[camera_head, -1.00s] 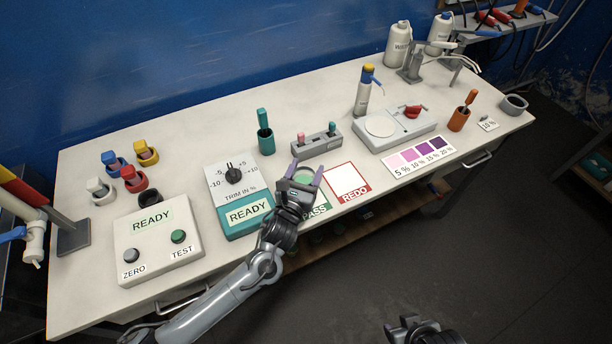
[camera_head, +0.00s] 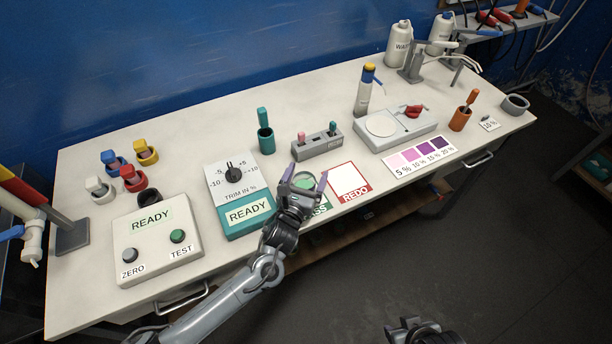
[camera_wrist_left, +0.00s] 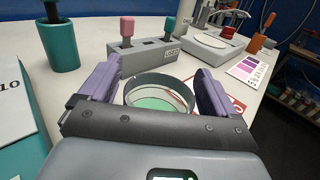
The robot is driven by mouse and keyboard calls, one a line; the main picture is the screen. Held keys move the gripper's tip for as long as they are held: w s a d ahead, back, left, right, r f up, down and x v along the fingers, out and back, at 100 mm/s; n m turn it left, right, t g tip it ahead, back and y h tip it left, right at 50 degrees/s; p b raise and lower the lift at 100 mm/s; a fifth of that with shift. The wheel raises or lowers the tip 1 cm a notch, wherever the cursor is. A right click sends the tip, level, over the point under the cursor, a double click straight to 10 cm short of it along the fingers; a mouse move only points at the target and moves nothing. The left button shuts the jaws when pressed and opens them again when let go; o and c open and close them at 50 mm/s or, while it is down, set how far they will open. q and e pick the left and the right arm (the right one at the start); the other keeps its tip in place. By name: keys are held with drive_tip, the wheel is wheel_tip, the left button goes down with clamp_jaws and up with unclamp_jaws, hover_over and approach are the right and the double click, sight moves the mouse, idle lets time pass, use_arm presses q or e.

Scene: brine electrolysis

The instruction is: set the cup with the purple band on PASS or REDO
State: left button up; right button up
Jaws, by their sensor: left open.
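A round clear-looking cup with a grey rim (camera_head: 303,184) and pale green inside stands between the fingers of my left gripper (camera_head: 308,174). The cup (camera_wrist_left: 150,103) also shows in the left wrist view, its lower part hidden by my gripper. The gripper is open, with a purple finger on each side of the cup. I cannot make out a purple band on it. The PASS card (camera_head: 320,210) is under the gripper and mostly covered by it. The REDO card (camera_head: 348,180), white with a red edge, lies bare to its right. My right gripper (camera_head: 414,328) is at the bottom edge, clear of the table.
A grey block with pink and green pegs (camera_head: 317,143) stands behind the cup. A teal holder (camera_head: 265,138) and the trim panel (camera_head: 238,190) are to the left. A scale (camera_head: 395,128) and colour chart (camera_head: 420,156) are to the right.

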use_arm(q)
drive_tip(key=shift+r, duration=0.1)
drive_tip(key=shift+s, duration=0.1)
drive_tip(key=p+v, duration=0.2)
drive_tip(key=v, duration=1)
drive_tip(key=shift+r, duration=0.15)
